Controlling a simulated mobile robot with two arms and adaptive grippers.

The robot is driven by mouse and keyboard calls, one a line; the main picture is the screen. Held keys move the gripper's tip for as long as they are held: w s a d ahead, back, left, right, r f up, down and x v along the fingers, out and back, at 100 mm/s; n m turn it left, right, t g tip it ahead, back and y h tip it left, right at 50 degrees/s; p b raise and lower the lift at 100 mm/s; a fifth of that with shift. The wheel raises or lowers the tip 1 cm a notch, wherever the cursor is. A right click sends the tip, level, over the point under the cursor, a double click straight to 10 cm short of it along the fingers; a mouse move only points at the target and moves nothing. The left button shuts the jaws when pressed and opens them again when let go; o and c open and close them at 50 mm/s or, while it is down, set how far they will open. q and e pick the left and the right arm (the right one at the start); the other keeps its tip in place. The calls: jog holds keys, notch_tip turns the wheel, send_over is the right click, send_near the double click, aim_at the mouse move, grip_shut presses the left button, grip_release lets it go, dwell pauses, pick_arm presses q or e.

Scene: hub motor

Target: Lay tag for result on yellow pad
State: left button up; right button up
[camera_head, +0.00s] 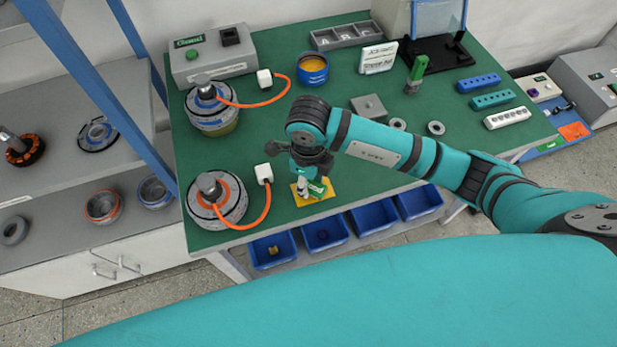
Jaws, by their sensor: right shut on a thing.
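The yellow pad (306,201) lies on the green bench top near its front edge. My right gripper (306,184) comes in from the right and points down over the pad. It is shut on a small green and white tag (317,189), which is over the pad. I cannot tell whether the tag touches the pad. The gripper and tag hide part of the pad. My left gripper is not in view.
A hub motor (217,203) with an orange cable and white connector (264,173) stands left of the pad. Another motor (213,112) stands behind it. Blue bins (325,231) hang below the front edge. A grey block (369,106) and rings lie behind my right arm.

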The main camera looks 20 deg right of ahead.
aim_at(308, 184)
jog(key=shift+f, duration=0.15)
jog(key=o, duration=0.9)
jog(key=shift+r, duration=0.35)
notch_tip(308, 184, up, 12)
jog(key=shift+f+b, duration=0.15)
jog(key=shift+b, duration=0.55)
